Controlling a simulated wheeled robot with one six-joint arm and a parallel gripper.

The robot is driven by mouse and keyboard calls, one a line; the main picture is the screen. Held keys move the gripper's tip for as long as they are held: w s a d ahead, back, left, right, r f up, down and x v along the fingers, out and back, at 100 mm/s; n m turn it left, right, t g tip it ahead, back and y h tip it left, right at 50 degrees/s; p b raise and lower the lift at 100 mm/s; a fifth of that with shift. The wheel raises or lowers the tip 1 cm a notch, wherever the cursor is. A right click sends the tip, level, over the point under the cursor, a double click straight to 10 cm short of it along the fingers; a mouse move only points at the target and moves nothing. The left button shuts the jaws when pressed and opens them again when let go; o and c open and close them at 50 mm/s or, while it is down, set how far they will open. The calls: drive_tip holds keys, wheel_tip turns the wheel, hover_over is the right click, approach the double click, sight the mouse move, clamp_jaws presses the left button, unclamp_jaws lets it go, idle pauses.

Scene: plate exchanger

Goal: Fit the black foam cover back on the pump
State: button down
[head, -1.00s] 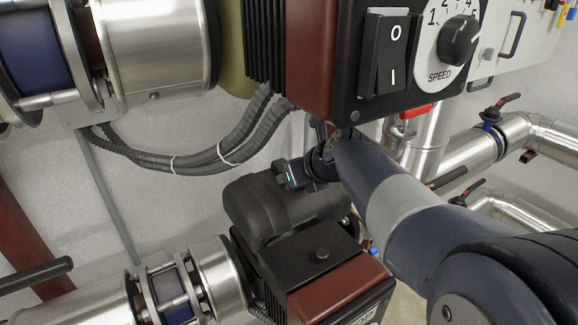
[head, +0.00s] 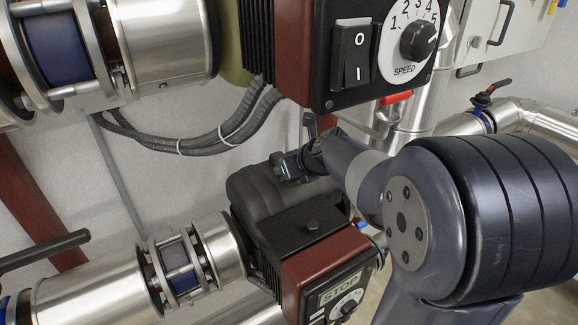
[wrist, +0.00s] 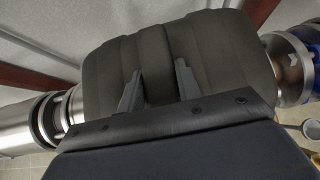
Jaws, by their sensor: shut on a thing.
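The black foam cover (head: 262,200) is a dark, rounded, ribbed shell at the lower pump, behind the pump's black-and-dark-red control box (head: 300,236). In the wrist view the cover (wrist: 205,60) fills the upper middle, between silver pipe ends. My gripper (wrist: 158,84) has its two grey fingers on either side of the cover's raised middle rib, shut on it. In the head view my wrist reaches the cover from behind and the fingertips are hidden. I cannot tell whether the cover is fully seated; the pump body beneath it is hidden.
A larger pump's control box (head: 365,55) with a speed dial hangs just above my arm. Grey hoses (head: 200,140) loop at the left. A silver pipe (head: 95,292) with a black lever runs lower left.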

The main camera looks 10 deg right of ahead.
drive_tip(key=shift+f, duration=0.2)
drive_tip(key=shift+f+b, duration=0.75)
drive_tip(key=shift+f, duration=0.3)
drive_tip(key=shift+f+b, duration=0.55)
drive_tip(key=shift+f, duration=0.15)
unclamp_jaws()
idle(0.3)
idle(0.5)
drive_tip(key=shift+p+v, duration=1.95)
drive_tip(key=shift+v, duration=1.6)
